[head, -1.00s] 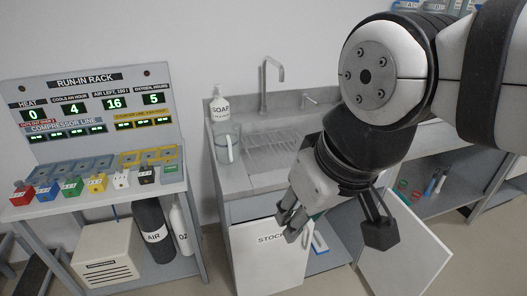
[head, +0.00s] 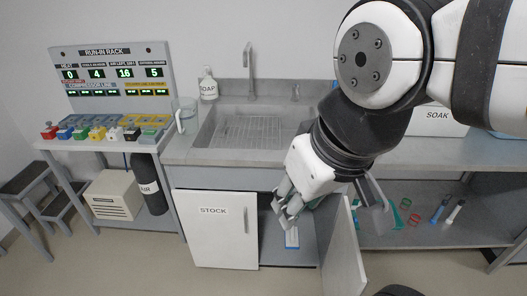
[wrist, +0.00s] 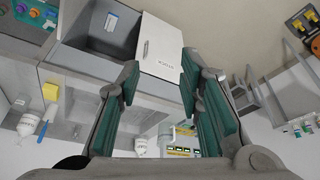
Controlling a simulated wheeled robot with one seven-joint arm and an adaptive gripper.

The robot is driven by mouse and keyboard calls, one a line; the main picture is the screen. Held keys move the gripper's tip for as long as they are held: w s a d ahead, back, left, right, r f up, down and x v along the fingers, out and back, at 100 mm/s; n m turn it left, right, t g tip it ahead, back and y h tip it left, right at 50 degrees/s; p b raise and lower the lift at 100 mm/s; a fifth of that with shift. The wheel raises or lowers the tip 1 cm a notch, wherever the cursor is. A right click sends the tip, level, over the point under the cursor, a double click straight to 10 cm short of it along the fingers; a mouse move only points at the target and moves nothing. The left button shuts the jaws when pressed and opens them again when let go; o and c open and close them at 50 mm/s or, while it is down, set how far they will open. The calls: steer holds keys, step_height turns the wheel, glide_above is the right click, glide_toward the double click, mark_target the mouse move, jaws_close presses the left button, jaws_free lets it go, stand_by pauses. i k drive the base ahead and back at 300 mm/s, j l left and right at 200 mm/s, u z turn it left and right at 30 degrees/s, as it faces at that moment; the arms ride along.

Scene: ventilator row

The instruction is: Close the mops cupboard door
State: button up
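The open cupboard door (head: 345,248) is a white panel swung out from the right side of the sink cupboard. I see it at a steep angle in the head view, with no readable label, so I take it as the mops door. The opening beside it shows a grey inside (head: 270,225) with a blue-and-white item (head: 292,238) on its floor. My gripper (head: 284,204) is in front of this opening, left of the open door and apart from it. In the wrist view its two fingers (wrist: 160,85) are spread with nothing between them.
The STOCK door (head: 215,228) is shut, left of the opening; it also shows in the wrist view (wrist: 161,47). Above are the sink (head: 250,130) and counter. An open shelf (head: 400,225) with small tools is right. The run-in rack (head: 112,75) stands left.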

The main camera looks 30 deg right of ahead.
mark_target(344, 272)
steer(key=k+l, duration=0.15)
steer(key=l, duration=0.2)
steer(key=k+l, duration=0.15)
steer(key=l, duration=0.25)
steer(key=k+l, duration=0.15)
steer(key=l, duration=0.2)
steer(key=k+l, duration=0.15)
steer(key=l, duration=0.2)
steer(key=k+l, duration=0.15)
steer(key=l, duration=0.25)
steer(key=l+u, duration=0.25)
steer(key=l, duration=0.25)
steer(key=l+u, duration=0.25)
steer(key=l, duration=0.25)
steer(key=k+l+u, duration=0.1)
steer(key=u, duration=1.25)
steer(key=k+l, duration=0.05)
